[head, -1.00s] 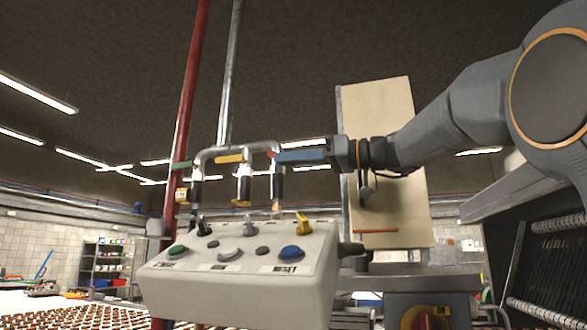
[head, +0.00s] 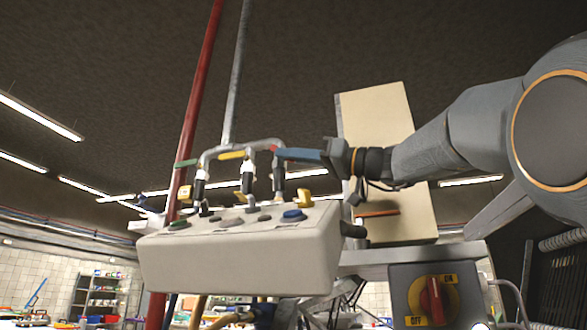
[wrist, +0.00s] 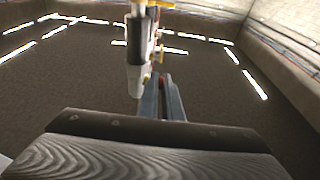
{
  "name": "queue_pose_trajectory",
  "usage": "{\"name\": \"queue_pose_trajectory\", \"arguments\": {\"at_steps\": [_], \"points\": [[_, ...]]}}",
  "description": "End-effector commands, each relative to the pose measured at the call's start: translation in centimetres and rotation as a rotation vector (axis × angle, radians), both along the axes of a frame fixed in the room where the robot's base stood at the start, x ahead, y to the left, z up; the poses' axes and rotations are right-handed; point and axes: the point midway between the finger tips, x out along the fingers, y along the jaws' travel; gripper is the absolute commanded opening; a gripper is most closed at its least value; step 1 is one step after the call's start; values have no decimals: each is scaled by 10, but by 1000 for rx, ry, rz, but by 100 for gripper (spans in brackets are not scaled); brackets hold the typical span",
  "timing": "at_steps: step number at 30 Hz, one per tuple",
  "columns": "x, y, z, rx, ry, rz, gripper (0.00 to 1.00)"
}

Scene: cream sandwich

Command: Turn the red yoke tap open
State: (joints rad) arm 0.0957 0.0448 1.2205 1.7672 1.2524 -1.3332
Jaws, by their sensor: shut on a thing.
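The red yoke tap is the right one of three taps on a grey bent pipe (head: 245,146). Only a small bit of its red handle (head: 274,148) shows in the head view, at the tips of my gripper (head: 282,153). The long blue-grey fingers come in level from the right and are shut on that handle, hiding most of it. In the wrist view my fingers (wrist: 163,98) reach forward beside a white and dark tap body (wrist: 138,55). The handle's exact angle cannot be told.
The green tap handle (head: 186,163) and yellow tap handle (head: 231,155) sit just left. Below is a pale control box (head: 240,255) with several buttons and knobs. A beige panel (head: 385,120) stands behind my wrist, and a red-yellow ON/OFF switch (head: 432,300) is lower right.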

Motion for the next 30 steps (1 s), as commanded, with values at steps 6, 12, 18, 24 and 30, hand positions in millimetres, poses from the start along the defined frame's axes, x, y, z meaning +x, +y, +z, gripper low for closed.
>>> {"name": "queue_pose_trajectory", "arguments": {"at_steps": [6,12,18,24,30], "points": [[-2,3,-4,47,-22,6,0],[-2,4,-5,88,-37,7,0],[-3,4,-4,110,-43,6,0],[-3,4,-3,112,-43,8,0],[-3,4,-3,112,-44,7,14]]}}
